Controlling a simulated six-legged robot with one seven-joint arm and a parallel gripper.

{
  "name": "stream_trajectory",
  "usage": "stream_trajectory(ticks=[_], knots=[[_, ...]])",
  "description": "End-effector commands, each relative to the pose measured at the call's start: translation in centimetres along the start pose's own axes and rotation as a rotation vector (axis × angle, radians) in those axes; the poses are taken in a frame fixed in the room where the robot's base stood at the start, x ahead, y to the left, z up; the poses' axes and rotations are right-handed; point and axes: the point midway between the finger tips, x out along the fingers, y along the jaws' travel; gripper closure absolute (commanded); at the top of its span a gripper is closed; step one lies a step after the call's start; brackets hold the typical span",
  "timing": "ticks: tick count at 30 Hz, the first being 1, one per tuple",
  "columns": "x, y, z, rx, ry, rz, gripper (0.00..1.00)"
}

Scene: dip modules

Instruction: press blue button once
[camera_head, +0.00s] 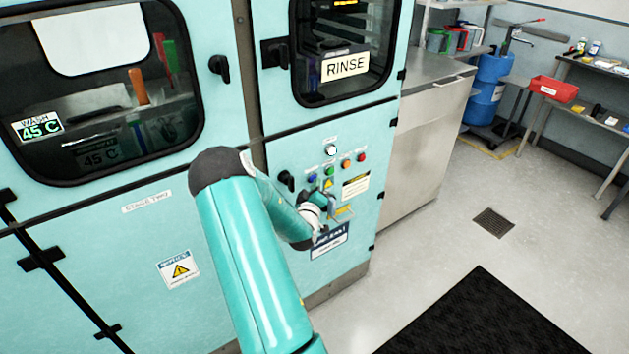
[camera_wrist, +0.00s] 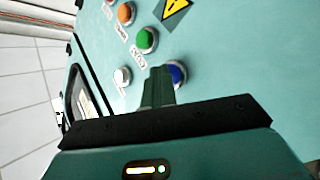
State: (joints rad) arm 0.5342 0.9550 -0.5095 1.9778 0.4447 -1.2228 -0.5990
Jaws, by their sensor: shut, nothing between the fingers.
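The blue button (camera_wrist: 178,73) is in the wrist view, a round cap in a pale ring on the teal panel. It also shows small in the head view (camera_head: 312,178), at the left end of the lower button row. My gripper (camera_wrist: 158,72) is shut and empty. In the wrist view its fingertips overlap the blue button's left side. I cannot tell whether they touch it. In the head view my gripper is at the panel, low by the buttons, partly hidden by my arm.
The green button (camera_wrist: 146,39), orange button (camera_wrist: 126,12) and white button (camera_wrist: 122,77) are close by. A red button (camera_head: 361,157) ends the row. A black knob (camera_head: 287,180) sits left of the buttons. A yellow warning sign (camera_wrist: 176,9) is beside the green button.

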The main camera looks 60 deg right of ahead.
Motion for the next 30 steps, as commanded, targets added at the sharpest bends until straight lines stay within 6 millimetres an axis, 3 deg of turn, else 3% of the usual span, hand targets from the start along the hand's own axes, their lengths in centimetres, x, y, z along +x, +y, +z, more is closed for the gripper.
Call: stream_trajectory(ticks=[30], knots=[[-1.8,1.3,1.2,0.000,0.000,0.000,1.00]])
